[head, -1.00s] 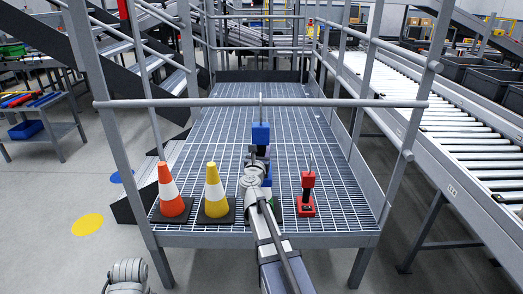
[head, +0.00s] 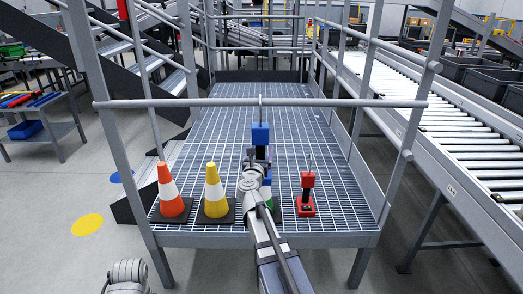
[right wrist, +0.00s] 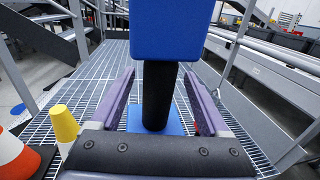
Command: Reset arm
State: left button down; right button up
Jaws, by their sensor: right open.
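A blue-topped stand (head: 260,134) with a thin antenna stands on the grated catwalk. In the right wrist view its blue block (right wrist: 168,32), black post and blue base show. My right gripper (right wrist: 156,88) is open, with one finger on each side of the black post, below the block. I cannot tell whether the fingers touch it. In the head view this gripper (head: 258,160) is largely hidden by my wrist. A similar red stand (head: 308,180) is to the right, and a green thing (head: 268,203) is mostly hidden behind my right arm. My left gripper is not in view.
An orange cone (head: 171,190) and a yellow cone (head: 215,191) stand left of my right arm. A grey railing bar (head: 180,103) crosses the front of the catwalk (head: 240,95). A roller conveyor (head: 460,130) runs along the right. The catwalk's far part is clear.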

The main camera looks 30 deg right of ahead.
jog(key=v, duration=0.6)
jog(key=shift+s, duration=0.1)
